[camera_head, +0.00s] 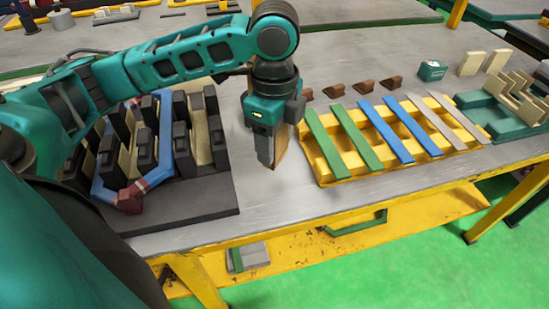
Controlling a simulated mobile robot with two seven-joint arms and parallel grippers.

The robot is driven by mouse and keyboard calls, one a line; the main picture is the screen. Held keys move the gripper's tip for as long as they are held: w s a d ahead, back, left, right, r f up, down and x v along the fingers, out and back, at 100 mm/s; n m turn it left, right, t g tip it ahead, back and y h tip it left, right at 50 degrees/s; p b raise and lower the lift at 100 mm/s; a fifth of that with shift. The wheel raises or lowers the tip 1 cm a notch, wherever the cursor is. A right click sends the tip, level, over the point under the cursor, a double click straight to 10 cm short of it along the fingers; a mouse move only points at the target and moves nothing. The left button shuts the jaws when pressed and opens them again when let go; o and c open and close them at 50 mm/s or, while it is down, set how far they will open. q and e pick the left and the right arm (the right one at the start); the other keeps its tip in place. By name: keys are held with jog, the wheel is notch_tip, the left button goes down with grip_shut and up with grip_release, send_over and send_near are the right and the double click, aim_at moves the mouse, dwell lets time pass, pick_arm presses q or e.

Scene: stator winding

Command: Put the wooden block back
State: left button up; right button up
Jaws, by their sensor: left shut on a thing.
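My left gripper (270,155) points down over the grey table top, between the black stator fixture and the yellow rack. It is shut on a wooden block (282,146), a tan piece that shows at the right side of the fingers. The fingers hide most of the block. I cannot tell whether the block touches the table. Several brown wooden blocks (333,91) stand in a row behind the yellow rack, to the right of the gripper. My right gripper is not in view.
The black stator fixture (190,208) with blue coil pieces (164,135) stands at left. The yellow rack (322,164) holds green, blue and grey strips. A green fixture (508,127) and a small green box (431,70) are at right. The table's front strip is clear.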

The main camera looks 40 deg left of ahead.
aim_at(275, 157)
pick_arm(q)
notch_tip(275, 157, down, 4)
jog(key=shift+f+b, duration=0.25)
jog(key=shift+b, duration=0.3)
jog(key=o, duration=1.4)
notch_tip(275, 157, up, 12)
jog(key=p, duration=0.3)
jog(key=shift+r, duration=0.1)
